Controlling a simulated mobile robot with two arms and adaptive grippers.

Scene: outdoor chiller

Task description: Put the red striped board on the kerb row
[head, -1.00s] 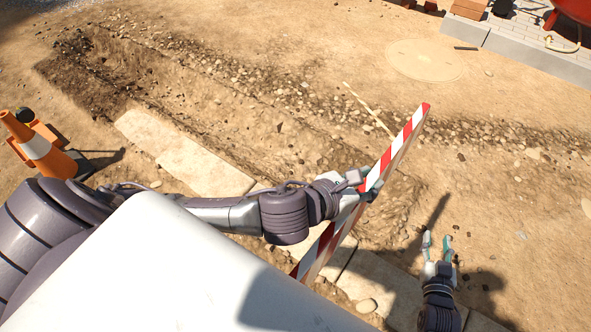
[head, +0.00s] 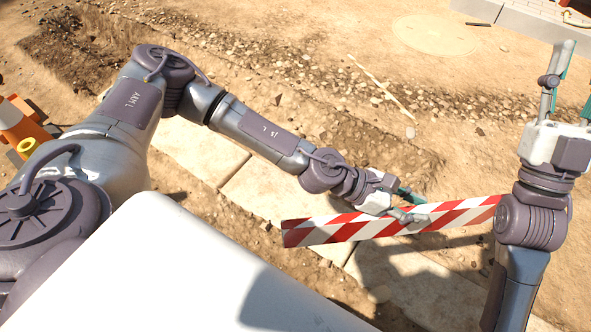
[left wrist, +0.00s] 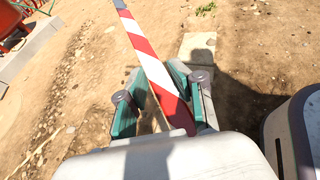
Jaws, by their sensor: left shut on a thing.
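The red and white striped board (head: 345,228) is in my left gripper (head: 405,205), which is shut on it near its middle. In the head view the board lies roughly level across the picture, in front of the pale slabs of the kerb row (head: 200,150). It seems held above them, but the height is hard to tell. In the left wrist view the board (left wrist: 148,58) runs between the teal fingers of the gripper (left wrist: 160,105). My right gripper (head: 568,88) is open and empty at the right edge, fingers upward. My right arm hides the board's right end.
A round cover (head: 433,35) and a kerbed paved patch (head: 510,15) are at the back right.

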